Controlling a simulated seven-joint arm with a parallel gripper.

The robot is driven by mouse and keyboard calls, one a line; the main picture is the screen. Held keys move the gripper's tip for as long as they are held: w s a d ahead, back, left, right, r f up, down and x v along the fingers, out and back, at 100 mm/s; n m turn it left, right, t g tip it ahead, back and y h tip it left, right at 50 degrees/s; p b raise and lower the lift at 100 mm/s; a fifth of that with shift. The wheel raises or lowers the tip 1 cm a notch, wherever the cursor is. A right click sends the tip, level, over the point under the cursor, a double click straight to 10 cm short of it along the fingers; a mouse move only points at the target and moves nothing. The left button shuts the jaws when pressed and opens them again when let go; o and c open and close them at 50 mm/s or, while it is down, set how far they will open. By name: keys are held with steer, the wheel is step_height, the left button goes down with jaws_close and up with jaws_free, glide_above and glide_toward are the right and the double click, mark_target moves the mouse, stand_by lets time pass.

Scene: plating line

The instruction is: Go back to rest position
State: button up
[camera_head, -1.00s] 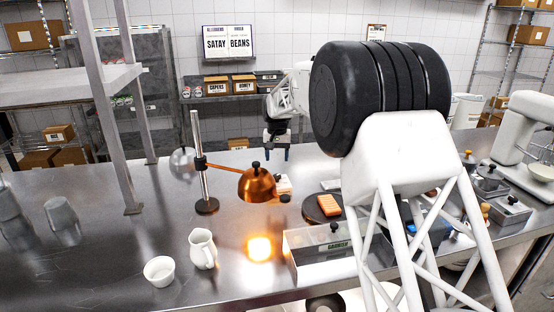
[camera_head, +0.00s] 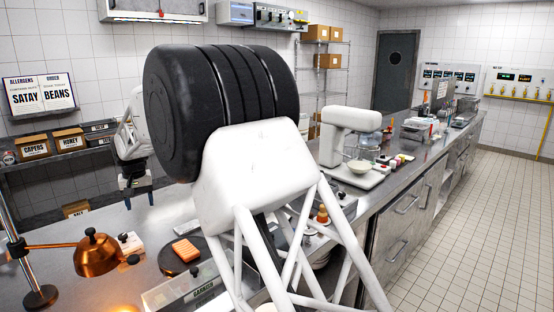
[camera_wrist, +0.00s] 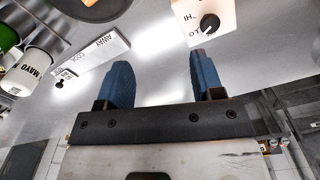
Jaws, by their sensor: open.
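My gripper (camera_head: 139,196) shows in the head view at the left, behind the big black joint of my arm, above the far part of the steel counter (camera_head: 140,215). In the wrist view my gripper (camera_wrist: 158,80) has its two blue fingers apart with nothing between them. The fingers touch nothing that I can see. Part of my arm is hidden behind my own white column and black joint.
A copper heat lamp (camera_head: 97,254) stands at the front left. A garnish box (camera_head: 185,290) and an orange block on a dark round plate (camera_head: 180,268) lie near my column. A white mixer (camera_head: 345,135) stands farther right. The tiled floor is clear.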

steer(key=s+d+r, duration=0.1)
steer(key=d+r, duration=0.2)
steer(key=d, duration=0.4)
steer(key=s+d+r+m, duration=0.1)
steer(key=s+d+r, duration=0.15)
steer(key=d, duration=0.45)
steer(key=d+r, duration=0.3)
steer(key=d, duration=0.5)
steer(key=s+d+r+m+t, duration=0.1)
steer(key=s+d+r, duration=0.1)
steer(key=s+d, duration=0.5)
steer(key=s+d+r+m, duration=0.1)
steer(key=s+d+r, duration=0.15)
steer(key=d, duration=0.85)
steer(key=s+d+f+m, duration=0.1)
steer(key=s+d+f, duration=0.1)
steer(key=s+d, duration=1.35)
steer(key=s+d+f, duration=0.3)
steer(key=s, duration=0.5)
steer(key=s+d+f+m+t, duration=0.1)
steer(key=s+d+f, duration=0.3)
steer(key=s, duration=0.5)
steer(key=shift+s+d+f+m, duration=0.2)
steer(key=shift+s+d+m, duration=0.05)
steer(key=shift+s+m, duration=0.05)
